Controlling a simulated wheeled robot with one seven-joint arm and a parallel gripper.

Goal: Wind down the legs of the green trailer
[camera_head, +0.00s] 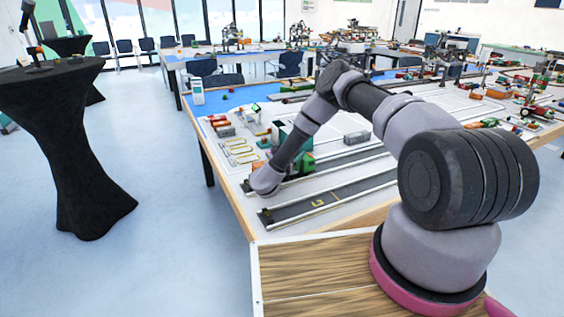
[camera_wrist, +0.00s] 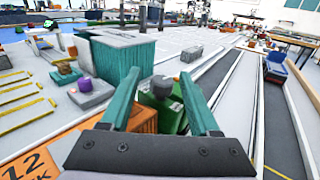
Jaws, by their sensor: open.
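My gripper (camera_wrist: 160,75) is open, with its two teal fingers spread. A small green block-like body (camera_wrist: 168,114) with a grey rounded piece (camera_wrist: 161,87) on top shows between the fingers, and neither finger is clearly touching it. I cannot tell whether this is the green trailer, and no trailer legs or crank can be made out. A larger teal-green ribbed container (camera_wrist: 118,57) with a grey top stands just beyond the left finger. In the head view, a green and red object (camera_head: 305,162) shows beside my arm's end, and my fingers are hidden there.
An orange piece (camera_wrist: 145,118) lies low behind the fingers. Grey blocks with a purple piece (camera_wrist: 85,84) stand at left. Dark lanes with raised pale edges (camera_head: 320,203) run along the table on the right, mostly clear. A black-draped standing table (camera_head: 75,130) is apart at left.

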